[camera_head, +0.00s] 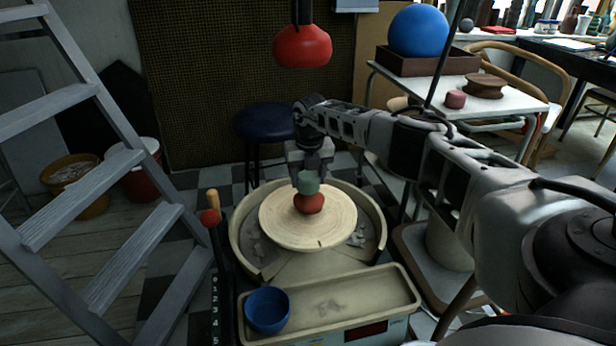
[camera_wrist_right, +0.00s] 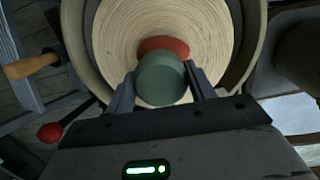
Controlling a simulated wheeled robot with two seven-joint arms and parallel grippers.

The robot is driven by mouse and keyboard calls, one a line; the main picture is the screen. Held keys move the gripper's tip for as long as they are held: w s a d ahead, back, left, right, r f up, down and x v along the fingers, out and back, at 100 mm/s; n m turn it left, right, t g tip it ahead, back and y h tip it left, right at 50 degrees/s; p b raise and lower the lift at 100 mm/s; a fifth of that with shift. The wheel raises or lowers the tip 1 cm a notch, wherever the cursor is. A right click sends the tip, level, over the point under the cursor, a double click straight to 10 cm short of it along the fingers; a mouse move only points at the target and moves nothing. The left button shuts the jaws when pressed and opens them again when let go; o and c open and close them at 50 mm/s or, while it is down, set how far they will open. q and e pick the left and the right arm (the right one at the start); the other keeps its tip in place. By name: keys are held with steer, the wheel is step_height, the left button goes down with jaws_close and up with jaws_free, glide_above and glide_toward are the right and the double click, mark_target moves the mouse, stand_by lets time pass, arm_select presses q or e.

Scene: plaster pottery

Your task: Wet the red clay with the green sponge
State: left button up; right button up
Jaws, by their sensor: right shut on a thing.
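The red clay (camera_head: 309,203) is a rounded lump in the middle of the round pale wheel head (camera_head: 279,229). My right gripper (camera_head: 309,180) is shut on the green sponge (camera_head: 308,183) and holds it right over the clay. In the head view the sponge's underside meets the top of the clay; whether they touch or a small gap is left, I cannot tell. In the right wrist view the green sponge (camera_wrist_right: 161,78) sits between the fingers and hides most of the red clay (camera_wrist_right: 164,46). My left gripper is not in view.
A blue bowl (camera_head: 267,310) stands on the tray (camera_head: 378,300) in front of the wheel. A ladder (camera_head: 95,215) stands at the left. A red lamp (camera_head: 302,47) hangs above and behind. A side table (camera_head: 480,95) with a blue ball (camera_head: 418,30) is at the back right.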

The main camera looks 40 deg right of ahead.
steer(key=shift+f+b, duration=0.45)
steer(key=shift+f, duration=0.3)
steer(key=shift+f, duration=0.15)
stand_by(3.2)
